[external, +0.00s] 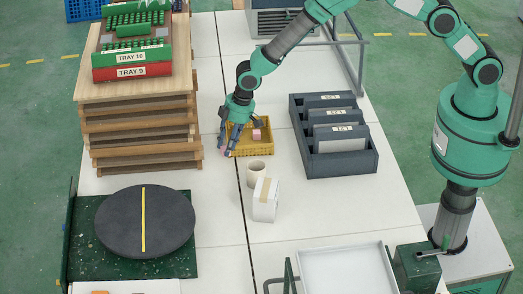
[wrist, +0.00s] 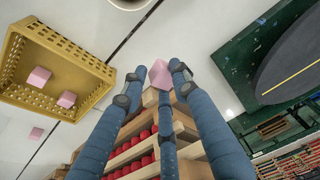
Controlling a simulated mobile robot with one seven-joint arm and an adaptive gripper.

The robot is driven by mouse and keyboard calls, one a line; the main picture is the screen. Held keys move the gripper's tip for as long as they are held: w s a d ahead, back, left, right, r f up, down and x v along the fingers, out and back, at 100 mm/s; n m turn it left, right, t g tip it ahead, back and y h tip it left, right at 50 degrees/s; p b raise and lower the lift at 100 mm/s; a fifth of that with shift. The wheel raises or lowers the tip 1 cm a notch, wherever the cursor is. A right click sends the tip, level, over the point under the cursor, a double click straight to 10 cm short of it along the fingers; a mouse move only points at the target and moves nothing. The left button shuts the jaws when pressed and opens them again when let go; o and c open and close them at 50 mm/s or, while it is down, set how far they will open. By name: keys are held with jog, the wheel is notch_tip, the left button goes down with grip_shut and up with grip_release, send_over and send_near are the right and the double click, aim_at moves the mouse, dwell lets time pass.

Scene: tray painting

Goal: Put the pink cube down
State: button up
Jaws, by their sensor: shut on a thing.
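My gripper (external: 230,150) points down over the table, at the left side of the yellow crate (external: 262,151). In the wrist view its blue fingers (wrist: 160,78) are shut on a pink cube (wrist: 160,73) at their tips. The held cube is mostly hidden in the external view. The yellow crate (wrist: 85,59) shows two more pink cubes inside, one nearer its middle (wrist: 39,76) and one near its wall (wrist: 67,99). Another pink cube (wrist: 36,133) lies outside the crate. I cannot tell the held cube's exact height above the table.
A beige cup (external: 256,173) and a white box (external: 265,204) stand in front of the crate. A dark rack (external: 335,160) is to its right. A wooden stack (external: 143,135) with labelled trays stands left. A black turntable (external: 115,222) is front left.

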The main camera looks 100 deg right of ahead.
aim_at(252, 137)
jog(key=s+d+m+b, duration=0.1)
jog(key=s+d+b, duration=0.2)
jog(key=s+d, duration=0.2)
jog(key=s+d+m+b, duration=0.1)
jog(key=s+d, duration=0.4)
jog(key=d, duration=0.6)
jog(key=shift+d+r+m+b, duration=0.25)
jog(key=shift+m+b, duration=0.15)
jog(key=shift+b, duration=0.5)
jog(key=shift+f+b, duration=0.55)
jog(key=shift+f, duration=2.6)
jog(key=shift+f, duration=0.1)
jog(key=shift+f+b, duration=0.3)
jog(key=shift+f, duration=1.45)
jog(key=shift+f, duration=0.2)
jog(key=o, duration=0.9)
jog(key=shift+o, duration=0.2)
jog(key=shift+r, duration=0.15)
